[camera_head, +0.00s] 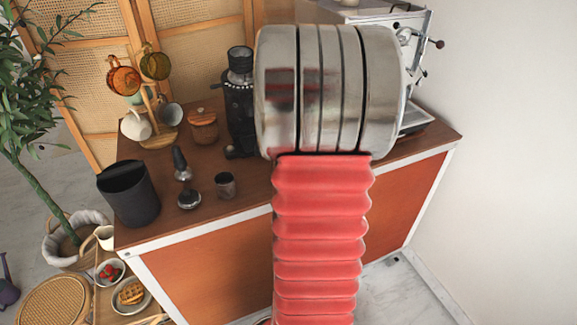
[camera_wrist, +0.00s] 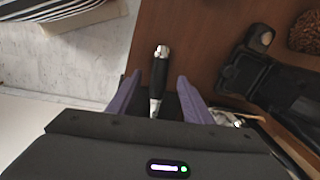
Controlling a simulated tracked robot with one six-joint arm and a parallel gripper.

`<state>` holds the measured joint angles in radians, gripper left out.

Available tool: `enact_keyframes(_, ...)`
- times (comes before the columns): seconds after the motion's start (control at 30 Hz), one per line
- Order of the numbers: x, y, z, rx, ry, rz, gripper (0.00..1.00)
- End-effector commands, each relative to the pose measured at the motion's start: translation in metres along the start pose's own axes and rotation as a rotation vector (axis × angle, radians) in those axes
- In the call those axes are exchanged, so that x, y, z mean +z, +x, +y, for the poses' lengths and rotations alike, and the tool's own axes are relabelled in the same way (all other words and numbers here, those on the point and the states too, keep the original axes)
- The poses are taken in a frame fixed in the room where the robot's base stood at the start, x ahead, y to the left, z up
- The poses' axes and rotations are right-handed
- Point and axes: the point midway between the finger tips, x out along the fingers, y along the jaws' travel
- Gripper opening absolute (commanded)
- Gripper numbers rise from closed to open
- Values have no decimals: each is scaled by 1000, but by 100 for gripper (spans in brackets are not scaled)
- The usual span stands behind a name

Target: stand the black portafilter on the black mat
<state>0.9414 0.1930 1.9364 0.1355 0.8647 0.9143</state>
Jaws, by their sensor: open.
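In the wrist view, a black handle with a bright metal end cap, apparently the black portafilter (camera_wrist: 160,70), lies between the two purple fingers of my gripper (camera_wrist: 160,92). The fingers are apart, with visible gaps on both sides of the handle. A metal neck shows at its near end; its head is hidden behind my gripper's body. In the head view my silver and red arm hides my gripper and the middle of the cart. I cannot pick out the black mat for sure in either view.
On the wooden cart top (camera_head: 157,165) stand a black bin (camera_head: 130,197), a black-handled metal tool (camera_head: 181,165), a small dark cup (camera_head: 225,186), a black grinder (camera_head: 239,105), a lidded wooden jar (camera_head: 203,126) and a mug tree (camera_head: 160,133). A dark device (camera_wrist: 262,78) is right of my gripper.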

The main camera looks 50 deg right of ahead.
Motion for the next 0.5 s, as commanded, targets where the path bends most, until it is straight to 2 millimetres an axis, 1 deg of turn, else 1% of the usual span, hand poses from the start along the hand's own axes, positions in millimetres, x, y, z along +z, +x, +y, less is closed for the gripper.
enact_keyframes(0.1,-1,-21,-1,-5,0,4,46)
enact_keyframes(0.5,-1,-90,0,-4,0,3,46)
